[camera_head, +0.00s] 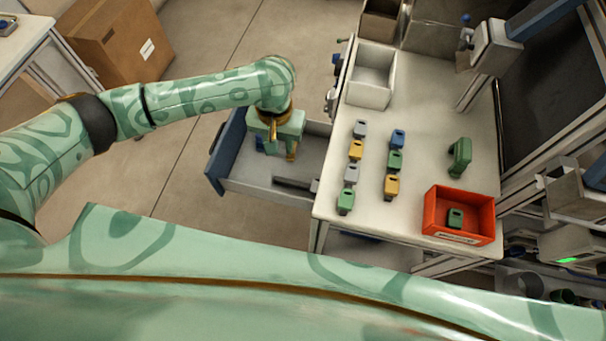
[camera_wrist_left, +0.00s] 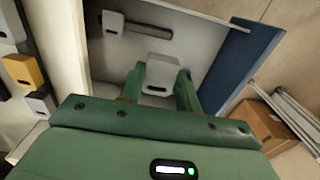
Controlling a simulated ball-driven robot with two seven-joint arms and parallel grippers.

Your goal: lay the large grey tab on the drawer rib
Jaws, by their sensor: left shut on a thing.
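My left gripper (camera_head: 275,149) reaches down into the open drawer (camera_head: 262,188). In the left wrist view its fingers (camera_wrist_left: 158,92) are shut on a large grey tab (camera_wrist_left: 158,75) with a dark slot. The head view hides this tab behind the gripper. The drawer rib (camera_wrist_left: 150,32) is a dark bar in the drawer, apart from the held tab; it also shows in the head view (camera_head: 290,183). Another grey tab (camera_wrist_left: 112,22) sits at one end of the rib. My right gripper is not in view.
Several grey, blue, yellow and green tabs (camera_head: 395,160) stand in two columns on the white table (camera_head: 425,115). A larger green piece (camera_head: 460,157) stands right of them. An orange-red bin (camera_head: 478,207) holds a green tab. An empty white bin (camera_head: 368,92) stands behind.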

